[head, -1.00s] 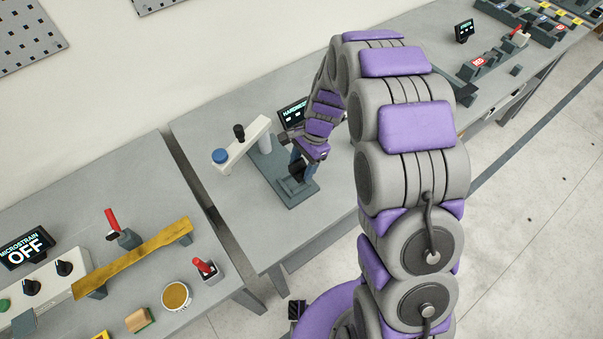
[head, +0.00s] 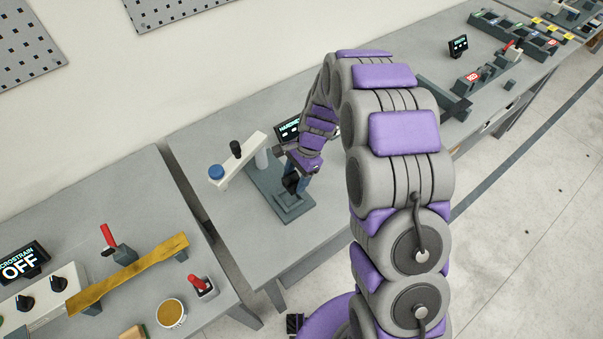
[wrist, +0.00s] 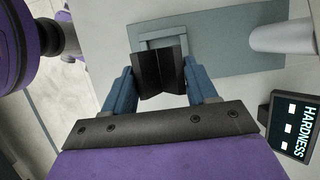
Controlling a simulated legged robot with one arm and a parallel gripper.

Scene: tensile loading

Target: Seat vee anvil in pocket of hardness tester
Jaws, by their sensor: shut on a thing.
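My gripper (wrist: 160,92) is shut on the vee anvil (wrist: 158,72), a dark block with a V groove, held between two blue fingers. In the wrist view the anvil hides part of the square raised pocket (wrist: 163,40) on the grey-green base plate of the hardness tester (wrist: 222,40). In the head view my gripper (head: 291,180) is low over the front part of the tester base (head: 262,180), with the pocket (head: 292,204) just in front of and below it. I cannot tell whether the anvil touches the pocket.
The tester's pale swing arm (head: 232,165) with a blue cap (head: 216,173) extends left of the base. A HARDNESS display (wrist: 290,128) stands nearby. The left bench holds a brass bar (head: 130,270), a cup (head: 171,313) and a red-handled clamp (head: 110,240).

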